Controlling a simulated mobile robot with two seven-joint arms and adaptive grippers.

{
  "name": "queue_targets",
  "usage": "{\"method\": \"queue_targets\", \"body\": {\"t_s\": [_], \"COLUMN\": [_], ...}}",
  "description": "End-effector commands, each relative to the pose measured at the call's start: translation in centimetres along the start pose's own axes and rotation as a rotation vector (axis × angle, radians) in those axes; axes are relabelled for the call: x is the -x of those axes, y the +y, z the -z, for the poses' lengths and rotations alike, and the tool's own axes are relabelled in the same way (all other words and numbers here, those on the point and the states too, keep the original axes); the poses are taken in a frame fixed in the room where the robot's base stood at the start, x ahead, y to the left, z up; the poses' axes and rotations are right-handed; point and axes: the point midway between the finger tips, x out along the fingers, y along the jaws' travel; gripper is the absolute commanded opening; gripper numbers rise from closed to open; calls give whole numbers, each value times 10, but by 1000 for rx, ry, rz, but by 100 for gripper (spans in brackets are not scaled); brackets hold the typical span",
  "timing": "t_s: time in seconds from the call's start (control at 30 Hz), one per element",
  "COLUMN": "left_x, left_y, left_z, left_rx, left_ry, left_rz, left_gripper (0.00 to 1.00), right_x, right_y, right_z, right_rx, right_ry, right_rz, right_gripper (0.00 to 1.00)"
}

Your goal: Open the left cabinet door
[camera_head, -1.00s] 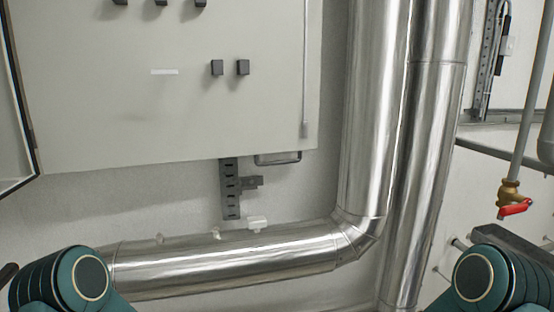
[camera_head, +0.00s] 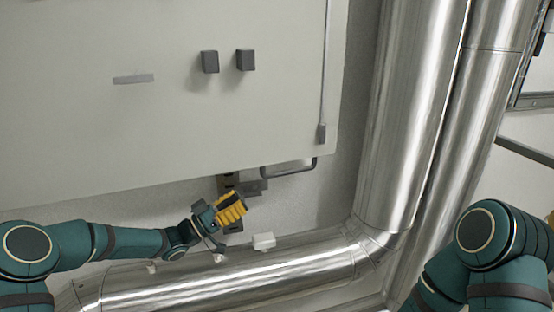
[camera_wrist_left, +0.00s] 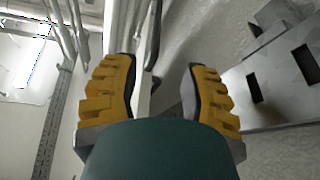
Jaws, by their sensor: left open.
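The cabinet (camera_head: 150,130) is a large pale grey front filling the upper left of the head view. Two small dark knobs sit on it, a left knob (camera_head: 209,62) and a right knob (camera_head: 245,60). A thin vertical rod (camera_head: 325,70) runs near its right edge. My left gripper (camera_head: 232,207), with yellow finger pads, is below the cabinet's lower edge, apart from the knobs. In the left wrist view its two fingers (camera_wrist_left: 155,95) are spread, with nothing seen held between them. My right gripper is out of the frames; only my right arm shows.
A shiny metal pipe (camera_head: 240,275) runs horizontally below my left gripper and bends up into a thick vertical pipe (camera_head: 410,120) right of the cabinet. A perforated bracket (camera_head: 229,185) is on the wall behind the gripper. The space before the cabinet front is clear.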

Motion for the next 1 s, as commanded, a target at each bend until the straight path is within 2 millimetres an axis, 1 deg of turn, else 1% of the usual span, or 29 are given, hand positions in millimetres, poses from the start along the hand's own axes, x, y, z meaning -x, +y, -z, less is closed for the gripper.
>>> {"method": "queue_targets", "body": {"t_s": [0.13,0.27,0.7,0.9,1.0], "left_x": [-3,-18,-101,-127,-134], "left_y": [1,1,2,2,2], "left_z": [3,3,3,3,3], "left_rx": [-5,-6,-5,-5,-6], "left_ry": [2,1,2,1,1], "left_rz": [-11,-12,-11,-9,-9], "left_gripper": [44,44,44,44,44], "right_x": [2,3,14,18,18], "right_y": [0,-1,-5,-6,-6], "right_z": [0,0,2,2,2], "right_rx": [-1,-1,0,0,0], "right_ry": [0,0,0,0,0], "right_rz": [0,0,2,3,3], "right_gripper": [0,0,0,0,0]}}
